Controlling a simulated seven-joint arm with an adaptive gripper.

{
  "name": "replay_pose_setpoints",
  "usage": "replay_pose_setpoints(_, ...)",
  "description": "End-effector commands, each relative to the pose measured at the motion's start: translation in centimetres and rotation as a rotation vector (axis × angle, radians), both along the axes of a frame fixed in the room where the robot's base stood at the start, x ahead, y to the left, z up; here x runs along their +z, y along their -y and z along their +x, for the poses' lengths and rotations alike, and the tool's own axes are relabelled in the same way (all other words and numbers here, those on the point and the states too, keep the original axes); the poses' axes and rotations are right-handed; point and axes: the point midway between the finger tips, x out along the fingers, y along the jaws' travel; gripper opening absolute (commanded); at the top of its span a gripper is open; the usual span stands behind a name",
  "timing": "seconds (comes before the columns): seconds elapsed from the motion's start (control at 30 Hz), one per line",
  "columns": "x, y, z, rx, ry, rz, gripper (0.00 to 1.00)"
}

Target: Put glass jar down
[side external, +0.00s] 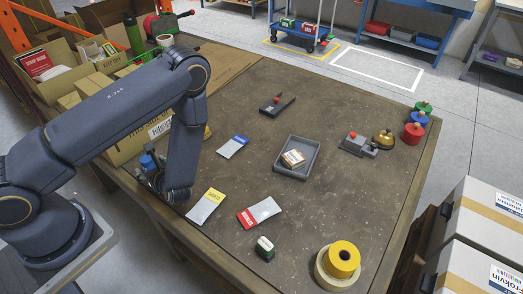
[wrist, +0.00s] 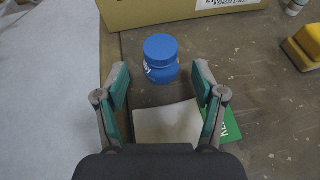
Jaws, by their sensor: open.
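A small blue jar with a blue lid (wrist: 161,50) stands upright on the table in the wrist view, and I take it for the glass jar. In the side external view, a blue thing (side external: 148,162) at the table's left edge, beside my arm, appears to be the same jar. My gripper (wrist: 160,74) is open, its two fingers apart with the jar between and just beyond the tips. I see no finger clearly touching it. In the side external view my arm hides most of the gripper.
A white and green packet (wrist: 166,124) lies between my fingers, nearer than the jar. A cardboard box (wrist: 180,12) stands close behind the jar. A yellow object (wrist: 303,46) is at right. A grey tray (side external: 282,171) and packets (side external: 259,212) lie across the table, with bare patches between.

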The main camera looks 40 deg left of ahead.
Motion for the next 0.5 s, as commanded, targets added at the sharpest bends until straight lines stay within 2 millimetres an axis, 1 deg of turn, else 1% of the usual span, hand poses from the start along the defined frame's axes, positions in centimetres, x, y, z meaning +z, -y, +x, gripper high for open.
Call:
replay_pose_setpoints(0.1, -0.2, -2.0, 0.4, 0.006, 0.001, 0.002, 0.69)
replay_pose_setpoints(0.23, -0.8, -3.7, 0.8, 0.004, 0.0, 0.002, 0.69)
replay_pose_setpoints(0.33, -1.1, -4.2, 1.0, 0.001, 0.0, 0.001, 0.69)
replay_pose_setpoints(0.5, -1.1, -4.3, 1.0, 0.0, 0.001, 0.001, 0.69)
